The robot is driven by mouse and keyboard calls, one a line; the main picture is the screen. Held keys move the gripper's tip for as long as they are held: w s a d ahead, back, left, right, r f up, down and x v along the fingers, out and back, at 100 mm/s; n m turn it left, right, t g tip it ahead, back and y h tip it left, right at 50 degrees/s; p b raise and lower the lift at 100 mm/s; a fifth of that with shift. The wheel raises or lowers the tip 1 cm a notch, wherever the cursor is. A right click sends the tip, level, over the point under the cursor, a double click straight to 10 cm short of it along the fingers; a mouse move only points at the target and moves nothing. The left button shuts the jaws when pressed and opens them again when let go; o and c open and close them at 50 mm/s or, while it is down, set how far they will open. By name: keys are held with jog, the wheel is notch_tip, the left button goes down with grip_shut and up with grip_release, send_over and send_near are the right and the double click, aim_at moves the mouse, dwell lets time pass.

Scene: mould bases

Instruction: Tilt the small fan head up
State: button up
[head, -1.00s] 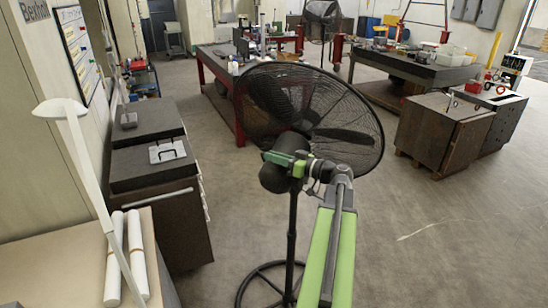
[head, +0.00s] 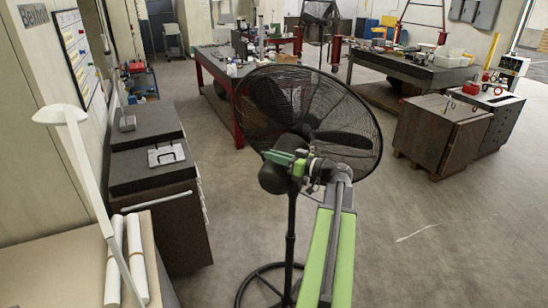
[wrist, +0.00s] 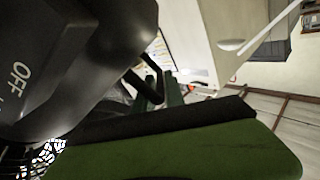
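A black pedestal fan with a round wire cage (head: 352,115) stands in the middle of the head view. Its cage faces away from me, leaning slightly. Its dark motor housing (head: 273,178) sits behind the cage on a thin pole. My gripper (head: 286,160), with green fingers, is at the top of the housing, touching or very close to it. In the wrist view the housing (wrist: 90,50), with an "OFF" label, fills the upper left, above a green finger with a black pad. The other finger is mostly hidden, so I cannot tell whether they grip anything.
Dark cabinets (head: 155,190) and a desk with white rolls (head: 135,255) and a white lamp (head: 75,135) stand at the left. Another fan (head: 320,15) stands far back. A wooden cabinet (head: 435,140) is at the right. Floor at the lower right is clear.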

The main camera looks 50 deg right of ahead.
jog(key=o, duration=0.3)
jog(key=shift+s, duration=0.1)
jog(key=v, duration=1.7)
jog(key=shift+s, duration=0.15)
jog(key=shift+f, duration=0.15)
